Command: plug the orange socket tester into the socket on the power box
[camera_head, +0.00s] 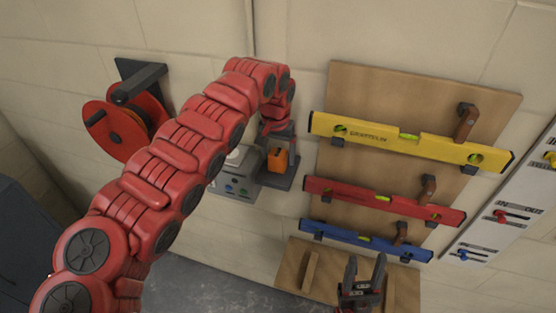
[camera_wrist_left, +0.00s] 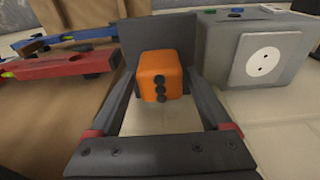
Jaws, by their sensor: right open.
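The orange socket tester (camera_head: 278,160) is a small block on a dark grey holder (camera_head: 281,178) at the wall. In the left wrist view the tester (camera_wrist_left: 160,75) shows dark round marks on its near face. My left gripper (camera_wrist_left: 160,85) is open, with one finger on each side of the tester and visible gaps between. In the head view its fingers are hard to make out above the tester. The grey power box (camera_head: 236,183) is beside the holder. Its white two-hole socket (camera_wrist_left: 265,62) shows in the left wrist view. My right gripper (camera_head: 365,270) is open and empty, low in the head view.
A board right of the holder carries a yellow level (camera_head: 405,143), a red level (camera_head: 385,201) and a blue level (camera_head: 365,240). A red cable reel (camera_head: 125,125) hangs on the wall at left. A wooden ledge (camera_head: 300,270) is below the levels.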

